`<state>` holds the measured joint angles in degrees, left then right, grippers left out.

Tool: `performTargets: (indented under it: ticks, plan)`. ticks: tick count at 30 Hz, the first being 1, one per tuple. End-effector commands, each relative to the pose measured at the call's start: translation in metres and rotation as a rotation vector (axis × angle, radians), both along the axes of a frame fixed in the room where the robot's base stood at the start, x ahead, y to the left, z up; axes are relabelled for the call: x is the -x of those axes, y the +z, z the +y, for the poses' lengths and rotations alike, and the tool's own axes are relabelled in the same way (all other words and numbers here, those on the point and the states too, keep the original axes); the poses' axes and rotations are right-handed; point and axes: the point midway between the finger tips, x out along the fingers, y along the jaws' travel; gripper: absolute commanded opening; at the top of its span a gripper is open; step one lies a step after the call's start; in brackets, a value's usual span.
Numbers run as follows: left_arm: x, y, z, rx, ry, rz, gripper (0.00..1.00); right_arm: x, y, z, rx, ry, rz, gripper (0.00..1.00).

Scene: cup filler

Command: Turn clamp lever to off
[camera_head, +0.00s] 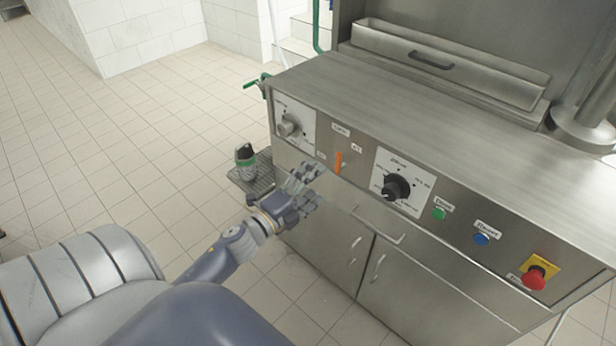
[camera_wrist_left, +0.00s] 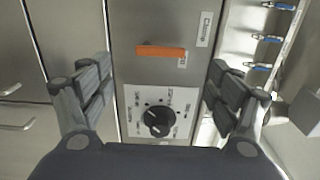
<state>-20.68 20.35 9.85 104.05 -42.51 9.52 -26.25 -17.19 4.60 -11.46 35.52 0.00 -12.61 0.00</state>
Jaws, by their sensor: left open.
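The orange clamp lever (camera_head: 339,163) stands on the steel front panel, pointing roughly up and down in the head view. In the wrist view the lever (camera_wrist_left: 161,51) lies across the picture beside a "Clamp" label (camera_wrist_left: 205,29). My left gripper (camera_head: 314,185) is open and empty, in front of the panel and a little left of and below the lever in the head view. In the wrist view the fingers (camera_wrist_left: 162,78) are spread wide, with the lever seen beyond the gap and apart from them. My right gripper is not in view.
A grey knob (camera_head: 288,127) sits left of the lever and a black dial (camera_head: 396,187) right of it. Further right are green (camera_head: 439,214) and blue (camera_head: 481,239) buttons and a red emergency stop (camera_head: 534,281). A dark-and-green container (camera_head: 245,164) stands on a side tray.

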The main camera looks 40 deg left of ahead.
Motion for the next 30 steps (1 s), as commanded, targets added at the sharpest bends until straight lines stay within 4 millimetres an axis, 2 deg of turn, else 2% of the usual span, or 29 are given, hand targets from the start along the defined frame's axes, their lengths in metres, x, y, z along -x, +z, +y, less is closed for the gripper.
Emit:
performTargets:
  ticks: [3,7,25,28,30]
  plan:
    - [0.013,-0.001,0.001,0.001,0.0,0.001,0.83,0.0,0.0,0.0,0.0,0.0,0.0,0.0]
    - [0.02,0.0,0.001,0.0,0.0,0.0,0.83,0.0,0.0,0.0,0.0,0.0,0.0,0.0]
    - [0.021,-0.001,0.002,0.001,0.0,0.001,0.83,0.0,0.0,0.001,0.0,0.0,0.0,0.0]
    - [0.022,-0.015,0.004,0.033,0.013,0.029,0.83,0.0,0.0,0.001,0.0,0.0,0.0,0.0]
    - [0.024,-0.042,0.007,0.091,0.039,0.078,0.83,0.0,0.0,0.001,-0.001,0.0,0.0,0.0]
